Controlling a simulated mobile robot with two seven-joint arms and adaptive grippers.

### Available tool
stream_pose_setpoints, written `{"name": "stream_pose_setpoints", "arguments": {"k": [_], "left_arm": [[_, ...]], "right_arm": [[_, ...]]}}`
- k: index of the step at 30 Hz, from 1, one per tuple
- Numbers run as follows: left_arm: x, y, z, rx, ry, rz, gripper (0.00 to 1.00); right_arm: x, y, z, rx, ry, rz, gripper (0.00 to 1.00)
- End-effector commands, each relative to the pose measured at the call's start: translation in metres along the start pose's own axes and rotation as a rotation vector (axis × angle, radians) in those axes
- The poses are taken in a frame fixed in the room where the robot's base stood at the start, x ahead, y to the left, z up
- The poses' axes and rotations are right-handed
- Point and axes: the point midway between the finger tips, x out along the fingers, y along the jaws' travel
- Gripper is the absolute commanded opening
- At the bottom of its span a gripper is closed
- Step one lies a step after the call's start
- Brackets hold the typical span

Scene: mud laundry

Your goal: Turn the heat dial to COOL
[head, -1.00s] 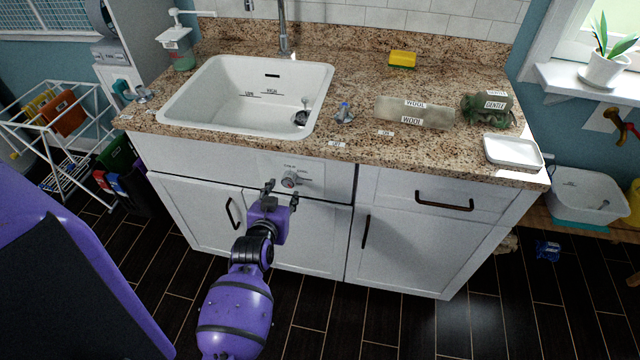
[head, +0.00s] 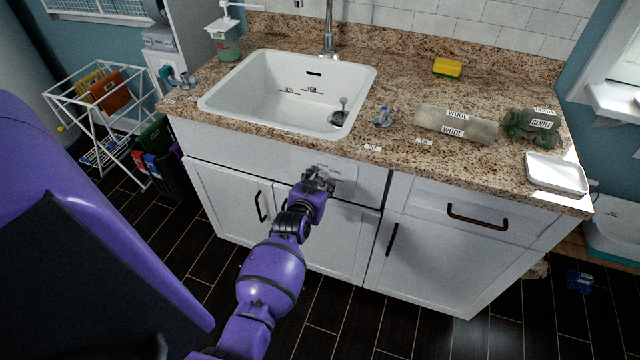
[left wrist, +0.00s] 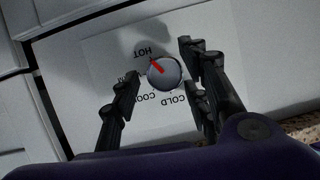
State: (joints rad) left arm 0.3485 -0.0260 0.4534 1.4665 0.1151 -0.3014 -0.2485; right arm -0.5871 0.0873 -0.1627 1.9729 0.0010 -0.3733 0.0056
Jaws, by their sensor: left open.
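The heat dial (left wrist: 164,73) is a round grey knob on a white panel (left wrist: 90,70), with a red pointer. HOT, COOL and COLD labels surround it; another label is partly hidden by a finger. The red pointer is aimed at or near HOT. My left gripper (left wrist: 160,70) is open, its fingers on either side of the dial; I cannot tell whether they touch it. In the head view my left gripper (head: 320,180) is at the panel under the sink and hides most of the dial. My right gripper is not in view.
The panel is on the front of a white cabinet (head: 430,262), below the granite counter edge and the white sink (head: 285,95). Dark handles (head: 477,217) stick out at the right. A white dish (head: 556,172) sits at the counter's right corner.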

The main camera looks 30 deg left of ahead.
Motion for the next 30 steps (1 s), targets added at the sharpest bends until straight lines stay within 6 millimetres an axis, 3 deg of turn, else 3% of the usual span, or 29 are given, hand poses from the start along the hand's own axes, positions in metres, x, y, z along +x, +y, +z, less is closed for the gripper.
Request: {"name": "stream_pose_setpoints", "arguments": {"k": [1,9,20,30], "left_arm": [[-0.0002,0.0001,0.0001,0.0,0.0,0.0,0.38],[-0.0003,0.0012,0.0006,-0.001,-0.001,0.002,0.02],[-0.0006,0.0015,0.001,-0.053,-0.006,0.026,0.02],[-0.0008,-0.0004,0.0026,-0.28,-0.018,0.123,0.02]], "right_arm": [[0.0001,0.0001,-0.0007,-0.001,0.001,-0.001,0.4],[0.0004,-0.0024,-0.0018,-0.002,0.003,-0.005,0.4],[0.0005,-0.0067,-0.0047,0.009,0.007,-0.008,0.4],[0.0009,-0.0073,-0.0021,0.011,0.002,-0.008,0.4]]}}
